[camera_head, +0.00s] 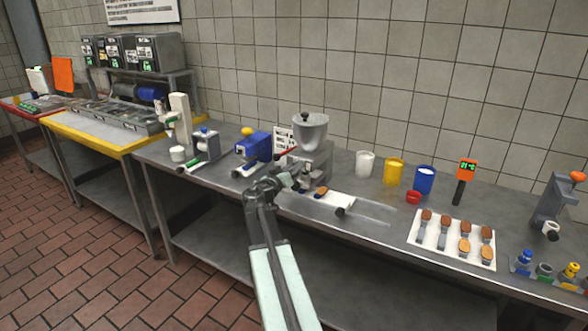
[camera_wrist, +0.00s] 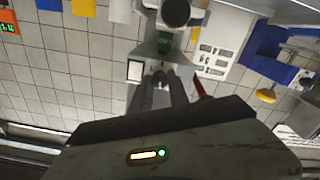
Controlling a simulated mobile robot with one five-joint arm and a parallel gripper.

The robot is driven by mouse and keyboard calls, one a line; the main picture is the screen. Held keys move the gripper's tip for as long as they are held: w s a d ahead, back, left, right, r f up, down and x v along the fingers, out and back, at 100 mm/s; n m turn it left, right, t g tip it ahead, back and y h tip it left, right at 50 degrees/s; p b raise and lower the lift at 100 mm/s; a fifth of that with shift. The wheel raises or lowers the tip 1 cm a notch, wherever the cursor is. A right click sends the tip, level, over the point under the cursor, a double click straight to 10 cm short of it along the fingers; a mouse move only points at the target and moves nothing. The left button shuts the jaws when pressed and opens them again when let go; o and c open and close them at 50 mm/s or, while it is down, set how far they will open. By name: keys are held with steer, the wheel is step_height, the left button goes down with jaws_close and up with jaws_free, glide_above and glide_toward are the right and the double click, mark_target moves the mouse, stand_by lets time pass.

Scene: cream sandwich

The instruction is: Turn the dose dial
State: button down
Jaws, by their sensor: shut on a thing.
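A grey machine (camera_head: 318,166) with a silver hopper (camera_head: 310,132) stands on the steel counter. My gripper (camera_head: 288,180) is at its front, low on the left side. In the wrist view, which looks upside down, my gripper's two fingers (camera_wrist: 163,84) close on a small grey round knob (camera_wrist: 159,77), which appears to be the dose dial. The machine's face around it shows a small green display (camera_wrist: 165,40) and a pale square panel (camera_wrist: 135,70). The knob is mostly hidden by the fingers, so its setting cannot be read. In the head view my arm hides it.
A blue device (camera_head: 256,147) stands left of the machine. White (camera_head: 365,164), yellow (camera_head: 393,172) and blue (camera_head: 424,180) cups stand to the right. A red lever (camera_wrist: 199,88) is close beside my fingers. A white tray (camera_head: 427,240) of brown-topped pieces lies further right.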

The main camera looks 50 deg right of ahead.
steer(key=n, duration=2.1)
steer(key=shift+f, duration=0.2)
steer(key=shift+n, duration=0.3)
steer(key=c, duration=1.3)
jaws_free()
steer(key=shift+o, duration=0.2)
steer(key=v, duration=0.8)
